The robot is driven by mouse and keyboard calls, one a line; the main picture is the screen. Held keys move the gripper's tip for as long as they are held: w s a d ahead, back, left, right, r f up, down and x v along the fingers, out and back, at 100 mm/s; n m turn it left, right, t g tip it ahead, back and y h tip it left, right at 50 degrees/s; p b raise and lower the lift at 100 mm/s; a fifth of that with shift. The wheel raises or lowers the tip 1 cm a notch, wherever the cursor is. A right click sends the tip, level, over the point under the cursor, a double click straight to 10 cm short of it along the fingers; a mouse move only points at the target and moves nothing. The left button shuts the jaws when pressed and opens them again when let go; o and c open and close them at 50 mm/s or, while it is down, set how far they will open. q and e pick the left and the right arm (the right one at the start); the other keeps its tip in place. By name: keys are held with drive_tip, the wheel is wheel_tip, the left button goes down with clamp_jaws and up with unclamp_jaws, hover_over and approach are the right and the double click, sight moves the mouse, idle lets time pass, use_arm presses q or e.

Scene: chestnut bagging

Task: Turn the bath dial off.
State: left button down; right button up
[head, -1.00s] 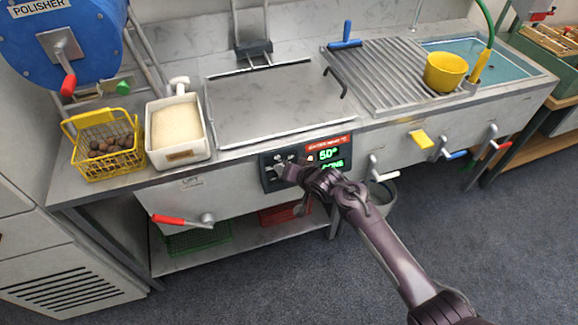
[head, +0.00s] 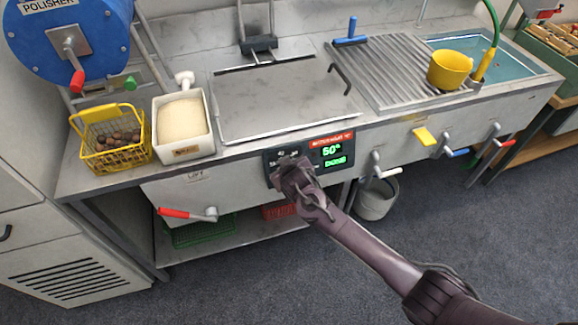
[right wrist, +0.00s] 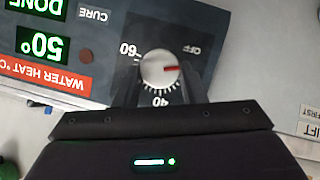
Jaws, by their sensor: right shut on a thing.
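The bath dial (right wrist: 160,67) is a round pale knob with a red pointer mark, on a dark control panel (right wrist: 105,75). In the right wrist view, which shows the panel upside down, the mark points right, between the OFF and 40 labels. My right gripper (right wrist: 160,82) has a finger on each side of the dial and is shut on it. In the head view my right gripper (head: 289,168) covers most of the dial. The display (head: 331,151) beside it reads 50° and DONE. My left gripper is not in view.
Above the panel is a flat metal lid (head: 280,98). A white tub (head: 183,150) and a yellow wire basket of chestnuts (head: 120,160) stand to the left. A red-handled lever (head: 175,213) and a white-handled tap (head: 385,172) stick out from the bench front.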

drive_tip(key=n+h, duration=0.1)
drive_tip(key=n+t, duration=0.1)
drive_tip(key=n, duration=0.1)
drive_tip(key=shift+s+a+f+n+h, duration=0.2)
drive_tip(key=shift+n+h, duration=0.1)
drive_tip(key=shift+h, duration=0.1)
idle(0.4)
drive_tip(key=o, duration=1)
drive_tip(key=shift+w, duration=0.1)
drive_tip(key=shift+r, duration=0.1)
drive_tip(key=v, duration=0.7)
drive_tip(key=shift+s, duration=0.4)
